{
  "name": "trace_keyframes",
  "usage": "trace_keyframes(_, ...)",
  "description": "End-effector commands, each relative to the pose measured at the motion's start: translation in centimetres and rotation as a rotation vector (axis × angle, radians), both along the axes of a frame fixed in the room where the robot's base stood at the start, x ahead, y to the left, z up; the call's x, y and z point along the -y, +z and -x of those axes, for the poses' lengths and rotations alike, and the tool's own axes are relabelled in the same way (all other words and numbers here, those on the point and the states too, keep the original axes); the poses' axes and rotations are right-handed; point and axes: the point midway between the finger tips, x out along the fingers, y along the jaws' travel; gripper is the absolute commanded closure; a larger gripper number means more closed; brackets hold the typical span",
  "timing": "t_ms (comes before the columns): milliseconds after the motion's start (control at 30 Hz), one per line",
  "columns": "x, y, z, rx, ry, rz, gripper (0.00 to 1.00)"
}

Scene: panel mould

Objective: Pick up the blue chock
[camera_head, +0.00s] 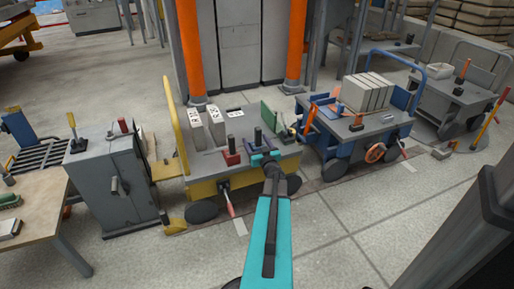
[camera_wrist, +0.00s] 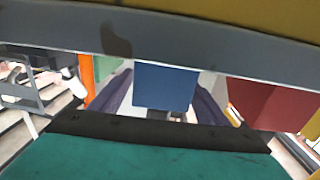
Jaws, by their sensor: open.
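The blue chock (camera_wrist: 165,85) shows in the wrist view as a flat blue face between my two purple-dark fingers. My gripper (camera_wrist: 162,103) is open, with one finger to each side of the chock; I cannot tell whether either finger touches it. In the head view my gripper (camera_head: 263,158) is at the front edge of the yellow cart's grey top (camera_head: 205,161), and its fingers largely hide the chock. A dark upright handle stands just behind them.
A red chock (camera_head: 231,152) stands close to the left of my gripper; it also shows in the wrist view (camera_wrist: 262,100). A green plate (camera_head: 270,117) and pale blocks (camera_head: 216,128) stand behind. A blue cart (camera_head: 345,133) is to the right, a grey cabinet (camera_head: 105,190) to the left.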

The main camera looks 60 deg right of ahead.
Motion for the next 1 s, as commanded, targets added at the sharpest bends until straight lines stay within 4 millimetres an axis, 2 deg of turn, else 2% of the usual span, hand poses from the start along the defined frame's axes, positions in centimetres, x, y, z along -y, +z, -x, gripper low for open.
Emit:
trace_keyframes(100,1.0,-0.3,-1.2,0.000,0.002,0.001,0.31)
trace_keyframes(300,1.8,-0.1,-2.1,-0.001,0.001,0.001,0.31)
trace_keyframes(867,1.7,0.0,-2.3,0.000,0.001,0.000,0.31)
trace_keyframes(900,1.7,0.0,-2.3,0.000,0.002,0.000,0.33)
trace_keyframes(1000,1.7,0.0,-2.3,0.000,0.002,0.000,0.50)
